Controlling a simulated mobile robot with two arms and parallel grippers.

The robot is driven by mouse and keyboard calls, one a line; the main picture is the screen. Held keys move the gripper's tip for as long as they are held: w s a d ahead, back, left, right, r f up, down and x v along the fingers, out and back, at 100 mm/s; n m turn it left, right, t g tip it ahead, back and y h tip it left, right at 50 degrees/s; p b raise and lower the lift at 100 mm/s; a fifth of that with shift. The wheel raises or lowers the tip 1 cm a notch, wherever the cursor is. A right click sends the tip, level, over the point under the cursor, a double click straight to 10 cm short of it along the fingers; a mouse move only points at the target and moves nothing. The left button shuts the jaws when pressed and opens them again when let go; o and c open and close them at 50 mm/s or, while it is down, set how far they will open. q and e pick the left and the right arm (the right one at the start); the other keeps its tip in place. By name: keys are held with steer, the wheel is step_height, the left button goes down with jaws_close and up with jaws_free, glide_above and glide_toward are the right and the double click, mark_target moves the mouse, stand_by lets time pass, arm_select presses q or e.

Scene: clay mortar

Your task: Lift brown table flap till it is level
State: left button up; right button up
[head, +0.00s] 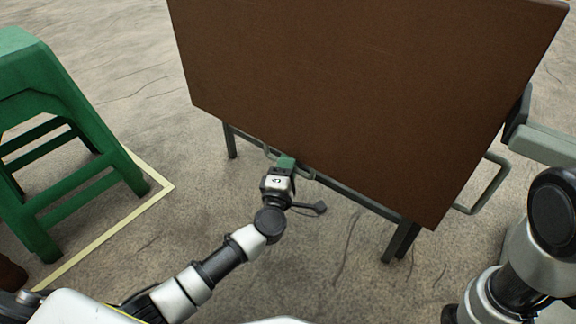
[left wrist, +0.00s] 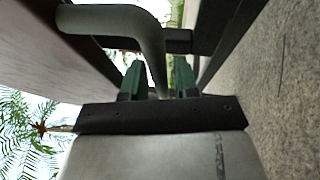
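The brown table flap (head: 370,90) fills the upper middle of the head view as a broad flat panel; its exact slope is hard to tell. Its surface also shows at the upper left of the left wrist view (left wrist: 45,45). A grey bent bar handle (left wrist: 120,20) runs by its edge. My left gripper (head: 285,163) is at the flap's near lower edge. In the left wrist view its two green fingers (left wrist: 158,78) stand apart on either side of the bar, with gaps visible.
Dark table legs (head: 402,241) stand below the flap. A grey loop (head: 490,187) sticks out at its right side. A green stool (head: 75,150) stands at the left by a pale floor strip (head: 105,230). Bare floor lies between stool and table.

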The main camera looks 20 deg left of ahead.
arm_select(q)
jaws_close()
